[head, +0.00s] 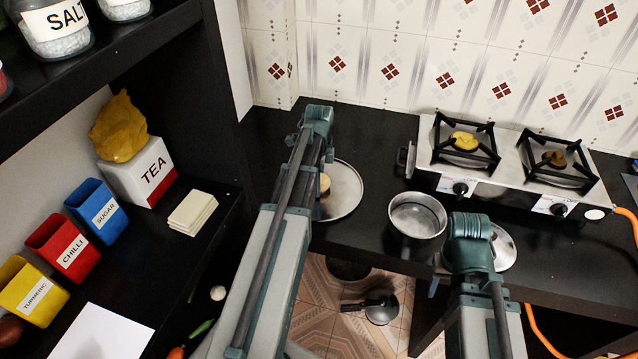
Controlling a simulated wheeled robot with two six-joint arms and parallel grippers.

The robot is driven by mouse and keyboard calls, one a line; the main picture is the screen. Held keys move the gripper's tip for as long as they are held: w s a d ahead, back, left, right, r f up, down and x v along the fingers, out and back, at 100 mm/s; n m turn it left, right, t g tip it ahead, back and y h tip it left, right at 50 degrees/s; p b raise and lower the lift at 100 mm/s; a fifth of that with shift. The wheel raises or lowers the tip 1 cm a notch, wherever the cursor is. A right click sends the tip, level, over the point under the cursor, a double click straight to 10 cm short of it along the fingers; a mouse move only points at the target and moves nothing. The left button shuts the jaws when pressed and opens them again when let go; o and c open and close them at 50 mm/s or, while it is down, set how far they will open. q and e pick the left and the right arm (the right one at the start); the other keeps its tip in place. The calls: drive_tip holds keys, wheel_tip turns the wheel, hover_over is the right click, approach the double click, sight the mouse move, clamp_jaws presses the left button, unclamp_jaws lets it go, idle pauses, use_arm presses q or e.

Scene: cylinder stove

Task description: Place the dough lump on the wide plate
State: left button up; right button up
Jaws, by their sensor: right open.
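A wide, round metal plate (346,192) lies on the black counter, its left part hidden behind my left arm. A small beige lump that looks like the dough lump (324,183) shows at the plate's left side, right beside my left arm. It is partly hidden, and I cannot tell whether it rests on the plate. My left gripper is hidden behind or below its own arm. My right gripper (436,281) shows only in small part beside the right arm, at the counter's front edge. It is open and apart from the lump and plate.
A steel pot (416,216) stands right of the plate, before the two-burner stove (476,187). A smaller metal plate (504,250) is partly behind my right arm. Left shelves hold a tea box (138,172) and coloured spice containers. A lidded pan (381,307) is on the floor.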

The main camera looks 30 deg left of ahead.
use_arm(q)
drive_tip(key=shift+r, duration=0.1)
drive_tip(key=shift+f, duration=0.2)
drive_tip(key=o, duration=1.3)
drive_tip(key=shift+c, duration=0.2)
drive_tip(key=shift+r, duration=0.1)
wheel_tip(320, 180, up, 12)
drive_tip(key=p, duration=1.2)
drive_tip(key=shift+r, duration=0.1)
